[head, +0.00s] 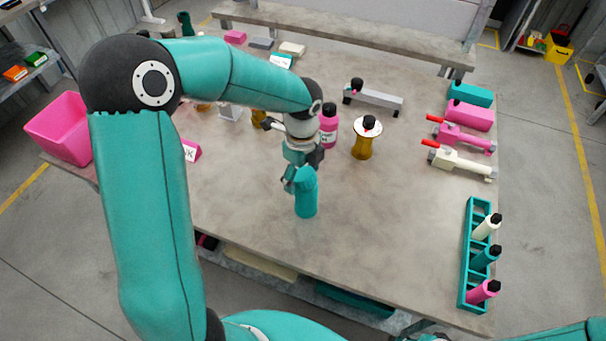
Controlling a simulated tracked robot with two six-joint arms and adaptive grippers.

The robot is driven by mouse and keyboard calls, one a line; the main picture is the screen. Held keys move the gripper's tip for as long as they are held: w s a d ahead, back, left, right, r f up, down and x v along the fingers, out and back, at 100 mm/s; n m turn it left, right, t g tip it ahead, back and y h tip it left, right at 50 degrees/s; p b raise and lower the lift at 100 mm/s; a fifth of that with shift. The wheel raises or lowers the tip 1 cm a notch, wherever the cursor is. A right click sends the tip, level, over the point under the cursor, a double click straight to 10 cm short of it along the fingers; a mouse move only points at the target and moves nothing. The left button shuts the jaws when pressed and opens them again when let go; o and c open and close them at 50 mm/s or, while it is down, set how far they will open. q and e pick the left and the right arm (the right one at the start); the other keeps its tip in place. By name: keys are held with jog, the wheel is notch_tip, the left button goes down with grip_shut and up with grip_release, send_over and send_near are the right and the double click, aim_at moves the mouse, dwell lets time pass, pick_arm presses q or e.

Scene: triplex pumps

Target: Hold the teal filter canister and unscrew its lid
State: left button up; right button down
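The teal filter canister (306,202) stands upright on the workbench (385,225), near the middle. My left gripper (301,178) comes down from above at the canister's upper part, with a finger showing on its left side. The gripper and canister are both teal, so I cannot tell whether the fingers are closed on it or only beside it. The lid cannot be made out separately; the gripper covers that area. My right gripper is not in view; only part of my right arm shows at the bottom right.
Close behind the gripper stand a pink bottle (328,126) and an amber canister with a pale disc (362,146). A teal rack (465,262) with several bottles lies at the right edge. A pink bin (62,128) is at the left. The bench's front middle is clear.

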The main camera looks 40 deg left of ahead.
pick_arm(q)
jog(key=c, duration=0.6)
jog(key=shift+r, duration=0.2)
